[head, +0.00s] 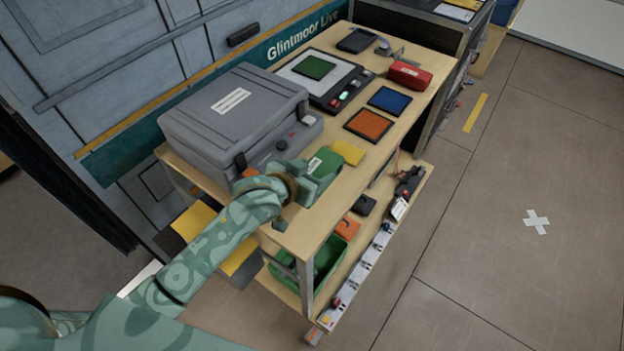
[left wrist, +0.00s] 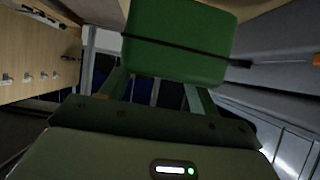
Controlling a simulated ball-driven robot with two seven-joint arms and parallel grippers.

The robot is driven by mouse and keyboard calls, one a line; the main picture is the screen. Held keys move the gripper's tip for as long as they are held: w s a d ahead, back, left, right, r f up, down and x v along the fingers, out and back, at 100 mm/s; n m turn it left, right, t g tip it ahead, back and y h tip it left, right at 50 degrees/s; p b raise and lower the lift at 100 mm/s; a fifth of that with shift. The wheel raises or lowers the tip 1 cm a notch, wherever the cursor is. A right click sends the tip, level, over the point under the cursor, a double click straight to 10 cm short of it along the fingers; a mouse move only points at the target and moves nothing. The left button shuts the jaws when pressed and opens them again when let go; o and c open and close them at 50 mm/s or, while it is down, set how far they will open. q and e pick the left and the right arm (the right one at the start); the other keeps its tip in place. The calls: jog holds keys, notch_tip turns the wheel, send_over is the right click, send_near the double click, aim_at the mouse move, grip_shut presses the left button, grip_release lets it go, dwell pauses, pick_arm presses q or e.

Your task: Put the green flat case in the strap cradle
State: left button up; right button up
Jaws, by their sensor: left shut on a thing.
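The green flat case (head: 325,161) is in my left gripper (head: 312,180), above the near end of the wooden cart top. The case has rounded corners and a pale label. In the left wrist view the case (left wrist: 180,42) sits between the two fingers, with a dark line across it. My left gripper is shut on it. Whether the case touches the cart top is hard to tell. I cannot pick out the strap cradle with certainty. My right gripper is not in view.
A large grey case (head: 235,112) stands just left of my gripper. A yellow pad (head: 347,152), an orange pad (head: 369,125), a blue pad (head: 390,100) and a red pouch (head: 410,75) lie beyond. A green bin (head: 325,262) and a power strip (head: 362,270) sit on the lower shelf.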

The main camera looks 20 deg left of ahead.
pick_arm(q)
jog(key=shift+w+a+f+b, duration=0.2)
jog(key=shift+w+a+f, duration=0.15)
jog(key=shift+f, duration=0.2)
jog(key=shift+w+a+f+b, duration=0.2)
jog(key=shift+w+f, duration=0.25)
jog(key=shift+f, duration=0.1)
jog(key=f+b, duration=0.1)
jog(key=f, duration=0.1)
jog(key=f+b, duration=0.1)
jog(key=shift+w+a+f, duration=0.15)
jog(key=shift+w+f, duration=0.05)
jog(key=shift+f, duration=0.2)
jog(key=shift+r, duration=0.15)
jog(key=o, duration=1.7)
jog(key=shift+o, duration=0.2)
